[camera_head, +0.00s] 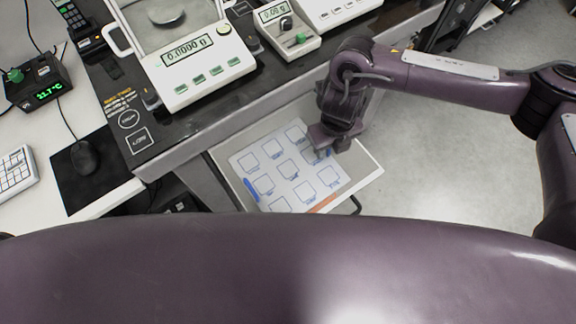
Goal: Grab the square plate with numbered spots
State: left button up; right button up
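The plate with several outlined square spots (289,171) is white and lies in an open drawer below the bench. The marks in its spots are too small to read. My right gripper (320,153) points down over the plate's upper right part and hides some of it. Its fingertips are partly hidden, and I cannot tell whether they touch the plate or are apart. My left gripper is not in view.
The drawer (366,172) stands pulled out from the bench. A balance (190,70) and a smaller scale (287,25) stand on the dark bench top. A mouse (84,157), keyboard (10,170) and green-lit display (45,93) are at the left. Open floor lies right.

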jog(key=shift+f, duration=0.3)
grip_shut()
jog(key=shift+a+r, duration=0.1)
dwell(1.1)
